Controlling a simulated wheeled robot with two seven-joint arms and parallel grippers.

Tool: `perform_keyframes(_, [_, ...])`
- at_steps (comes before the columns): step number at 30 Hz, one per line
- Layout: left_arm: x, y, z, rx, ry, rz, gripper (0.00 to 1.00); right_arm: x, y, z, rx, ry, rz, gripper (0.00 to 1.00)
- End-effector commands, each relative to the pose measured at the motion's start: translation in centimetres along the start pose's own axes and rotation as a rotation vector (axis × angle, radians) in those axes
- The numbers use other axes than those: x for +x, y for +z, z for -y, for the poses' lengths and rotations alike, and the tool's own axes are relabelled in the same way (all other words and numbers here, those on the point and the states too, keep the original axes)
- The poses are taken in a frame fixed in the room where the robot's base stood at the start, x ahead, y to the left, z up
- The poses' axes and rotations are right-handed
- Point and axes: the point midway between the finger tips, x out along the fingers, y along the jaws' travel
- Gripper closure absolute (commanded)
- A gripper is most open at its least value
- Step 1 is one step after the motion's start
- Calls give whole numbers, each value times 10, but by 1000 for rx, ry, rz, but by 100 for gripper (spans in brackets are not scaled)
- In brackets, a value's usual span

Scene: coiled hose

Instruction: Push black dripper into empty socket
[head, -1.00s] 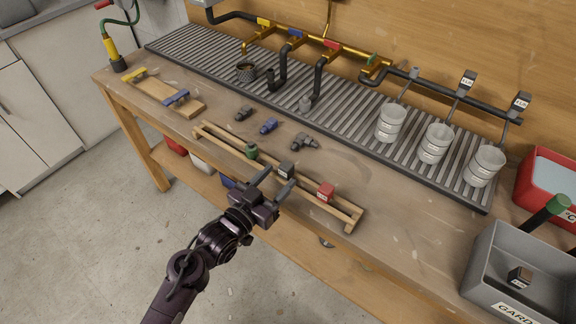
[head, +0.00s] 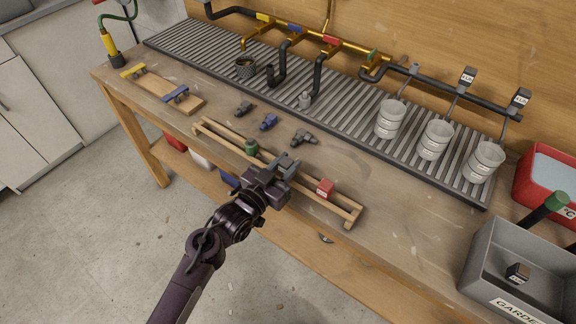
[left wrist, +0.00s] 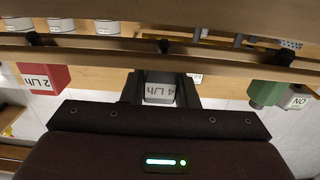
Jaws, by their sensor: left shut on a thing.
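The black dripper, with a pale label reading 4 L/h, shows between my left gripper's fingers in the left wrist view (left wrist: 160,92). My left gripper (head: 282,168) is shut on it at the wooden two-rail rack (head: 335,203); the fingers mostly hide it in the head view. A red dripper (head: 325,187) marked 2 L/h and a green part (head: 251,147) sit in the rack on either side. At the back, a black pipe (head: 440,89) has several branches above white cups; I cannot tell for sure which socket is empty. My right gripper is not in view.
White cups (head: 389,120) stand on the ribbed tray (head: 345,125). A grey bin (head: 480,262) with a dark block stands at the right. The bench between rack and bin is clear.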

Motion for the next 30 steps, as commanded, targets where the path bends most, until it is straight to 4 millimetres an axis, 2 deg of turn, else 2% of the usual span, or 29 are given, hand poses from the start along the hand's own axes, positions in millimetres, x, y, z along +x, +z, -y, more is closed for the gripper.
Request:
perform_keyframes(17, [0,-2,0,0,0,0,95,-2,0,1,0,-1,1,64])
perform_keyframes(30, [0,-37,0,1,0,0,95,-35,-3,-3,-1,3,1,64])
